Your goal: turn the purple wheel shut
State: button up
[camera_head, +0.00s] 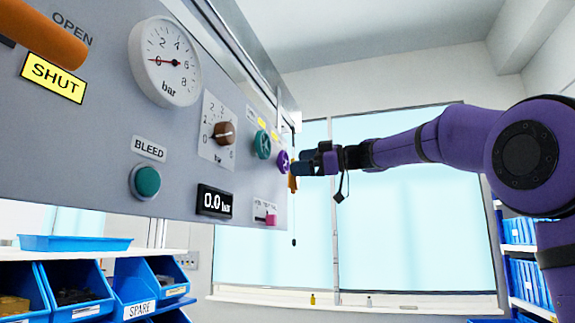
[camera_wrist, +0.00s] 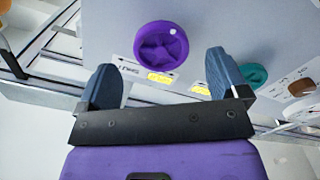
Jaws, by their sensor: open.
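The purple wheel (camera_wrist: 161,47) is mounted on the grey panel, and in the wrist view it lies ahead of my gripper, between the lines of the two fingers. My gripper (camera_wrist: 163,78) is open and empty, with its blue fingertips spread wide apart and short of the wheel. In the head view the purple wheel (camera_head: 282,160) is at the panel's far right end, seen at a steep angle. My gripper (camera_head: 306,163) is just right of it there. A yellow label with a printed word sits by the wheel in the wrist view.
A teal wheel (camera_head: 262,144) and a brown knob (camera_head: 222,133) are beside the purple wheel on the panel. Blue bins (camera_head: 75,290) stand below. An orange item (camera_head: 292,183) hangs near my gripper.

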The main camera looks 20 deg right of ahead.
aim_at(287, 164)
jog(key=shift+x, duration=2.1)
jog(key=shift+s, duration=0.1)
jog(key=c, duration=0.9)
